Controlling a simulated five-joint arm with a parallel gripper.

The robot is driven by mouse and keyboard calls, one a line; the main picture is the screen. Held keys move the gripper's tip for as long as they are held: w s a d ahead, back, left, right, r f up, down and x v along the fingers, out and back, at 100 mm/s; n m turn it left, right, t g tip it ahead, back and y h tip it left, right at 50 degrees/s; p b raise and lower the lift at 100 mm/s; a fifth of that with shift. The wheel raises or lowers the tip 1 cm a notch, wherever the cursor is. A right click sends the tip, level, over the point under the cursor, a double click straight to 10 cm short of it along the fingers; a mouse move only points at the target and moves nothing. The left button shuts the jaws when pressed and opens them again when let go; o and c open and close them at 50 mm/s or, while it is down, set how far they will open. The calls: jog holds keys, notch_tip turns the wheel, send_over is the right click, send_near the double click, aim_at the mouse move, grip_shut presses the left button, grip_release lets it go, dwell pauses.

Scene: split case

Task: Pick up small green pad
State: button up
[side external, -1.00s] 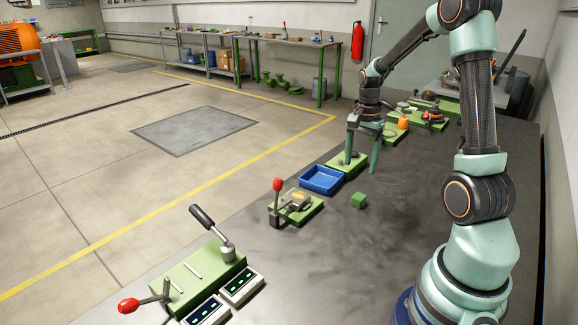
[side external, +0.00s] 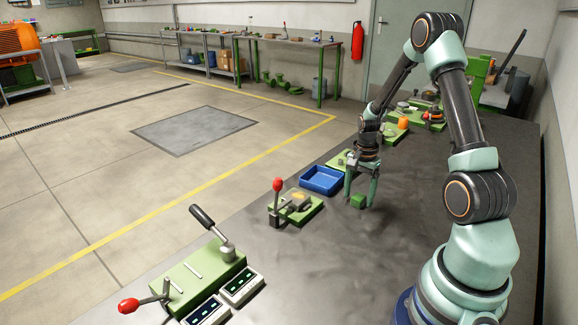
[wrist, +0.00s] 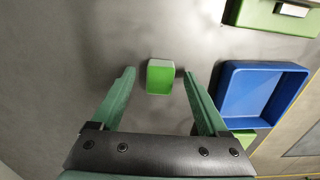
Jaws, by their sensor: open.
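The small green pad (side external: 358,201) is a green block lying on the dark table. In the side external view it sits between the fingertips of my gripper (side external: 359,203), low near the table top. In the wrist view the pad (wrist: 160,77) lies between the tips of my gripper's two fingers (wrist: 158,74), with a gap on each side. My gripper is open and holds nothing. I cannot tell the exact height of the fingertips above the table.
A blue tray (side external: 322,190) stands close by on the left; it also shows at right in the wrist view (wrist: 229,95). A green fixture with a red-knobbed lever (side external: 306,216) is left of it. More green fixtures stand behind. Bare table (side external: 330,270) lies in front.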

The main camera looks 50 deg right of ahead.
aim_at(358, 197)
grip_shut()
jog(key=shift+r, duration=0.15)
notch_tip(358, 197, up, 20)
dwell(0.6)
